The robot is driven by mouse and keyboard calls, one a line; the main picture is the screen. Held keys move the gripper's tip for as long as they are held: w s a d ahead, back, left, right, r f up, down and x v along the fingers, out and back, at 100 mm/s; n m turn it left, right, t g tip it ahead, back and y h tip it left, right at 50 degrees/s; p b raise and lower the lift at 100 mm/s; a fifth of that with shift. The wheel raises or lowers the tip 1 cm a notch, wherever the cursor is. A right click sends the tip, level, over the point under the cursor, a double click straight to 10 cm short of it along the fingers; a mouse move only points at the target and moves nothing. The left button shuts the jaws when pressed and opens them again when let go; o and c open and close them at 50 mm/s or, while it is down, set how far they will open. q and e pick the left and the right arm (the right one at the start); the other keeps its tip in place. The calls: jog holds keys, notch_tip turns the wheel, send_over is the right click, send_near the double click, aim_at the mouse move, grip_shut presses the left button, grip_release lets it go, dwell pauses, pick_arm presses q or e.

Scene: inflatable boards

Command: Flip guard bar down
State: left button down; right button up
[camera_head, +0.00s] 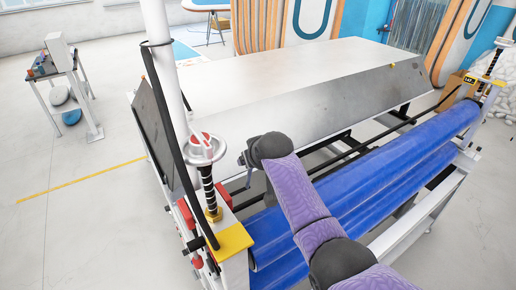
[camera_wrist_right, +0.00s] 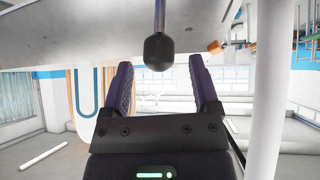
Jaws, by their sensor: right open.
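A long grey panel (camera_head: 335,100) slopes along the front edge of the white table in the head view; I cannot tell for certain whether it is the guard bar. A thin black bar (camera_head: 372,148) runs behind the blue rollers. In the right wrist view a black ball knob (camera_wrist_right: 158,52) on a short rod sits by the grey panel edge (camera_wrist_right: 80,28). My right gripper (camera_wrist_right: 160,64) is open, its purple fingers on either side of the knob in that view, with visible gaps. In the head view my right wrist hides the gripper and knob. My left gripper is out of view.
Blue rollers (camera_head: 375,165) lie in front of the white table (camera_head: 290,62). A white post (camera_head: 165,60) and a screw with a handwheel (camera_head: 206,150) stand left of my right arm. A small side table (camera_head: 68,85) stands far left on open floor.

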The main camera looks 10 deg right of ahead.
jog(key=v, duration=0.5)
jog(key=shift+s+r, duration=0.2)
jog(key=shift+s, duration=0.1)
